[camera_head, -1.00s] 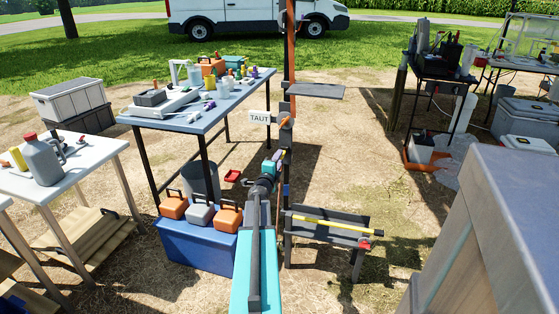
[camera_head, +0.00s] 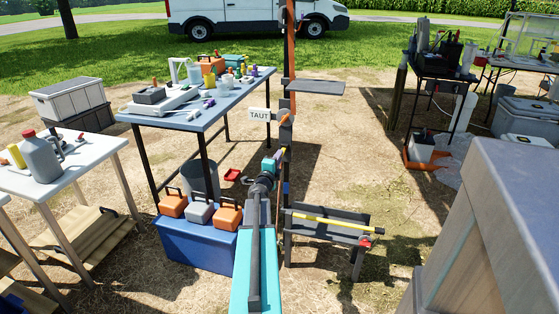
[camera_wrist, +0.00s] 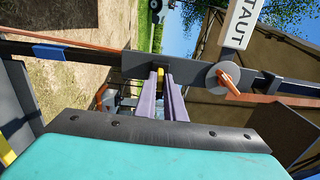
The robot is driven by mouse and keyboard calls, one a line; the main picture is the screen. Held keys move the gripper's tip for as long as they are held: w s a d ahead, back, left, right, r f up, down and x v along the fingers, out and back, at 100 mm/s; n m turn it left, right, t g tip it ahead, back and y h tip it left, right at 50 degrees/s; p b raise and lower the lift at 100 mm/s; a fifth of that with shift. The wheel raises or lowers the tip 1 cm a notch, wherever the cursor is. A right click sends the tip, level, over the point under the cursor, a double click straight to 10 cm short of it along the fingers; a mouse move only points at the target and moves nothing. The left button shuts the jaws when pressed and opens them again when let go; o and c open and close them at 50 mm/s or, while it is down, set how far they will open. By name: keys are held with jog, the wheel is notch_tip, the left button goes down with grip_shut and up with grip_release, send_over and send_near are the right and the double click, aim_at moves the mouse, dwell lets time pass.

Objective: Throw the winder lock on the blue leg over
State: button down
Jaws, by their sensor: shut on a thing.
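A dark upright post (camera_head: 287,215) with a blue band (camera_head: 286,188) stands in front of my arm in the head view. In the wrist view it runs sideways, with its blue band (camera_wrist: 49,52) at left. A small yellow piece (camera_wrist: 160,73), seemingly the winder lock, sits at a dark plate on the post. My gripper (camera_wrist: 163,78) is shut on this yellow piece, which shows between its fingertips. In the head view my gripper (camera_head: 279,156) is at the post, below the TAUT sign (camera_head: 259,115). The fingertips are too small there to show the grip.
An orange handle on a round hub (camera_wrist: 226,80) is right of my fingers in the wrist view. A grey shelf (camera_head: 315,88) juts from the post. A low bench with a yellow bar (camera_head: 323,225) stands right, and a blue crate (camera_head: 195,250) with cases left.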

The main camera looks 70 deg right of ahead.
jog(key=c, duration=2.5)
grip_release()
jog(key=shift+d+f+h+b, duration=0.2)
jog(key=shift+f+b, duration=0.35)
jog(key=shift+b, duration=1.4)
jog(key=shift+d+f+h+b, duration=0.1)
jog(key=shift+f+h+b, duration=0.35)
jog(key=shift+b, duration=1.5)
jog(key=shift+d+f+h+b, duration=0.15)
jog(key=shift+f+b, duration=0.5)
jog(key=shift+b, duration=1.3)
jog(key=shift+f+b, duration=0.25)
jog(key=shift+b, duration=1)
jog(key=shift+r, duration=0.1)
jog(key=shift+b, duration=0.4)
jog(key=shift+d+f+h+b, duration=0.15)
jog(key=shift+f+h+b, duration=0.15)
jog(key=shift+b, duration=0.4)
jog(key=shift+o, duration=0.2)
jog(key=shift+b, duration=0.3)
jog(key=shift+o, duration=0.5)
jog(key=d+f+h+b, duration=0.1)
jog(key=d+b, duration=0.1)
jog(key=b, duration=0.8)
jog(key=shift+w+f+h, duration=0.1)
jog(key=shift+f+h, duration=0.2)
jog(key=shift+h, duration=0.1)
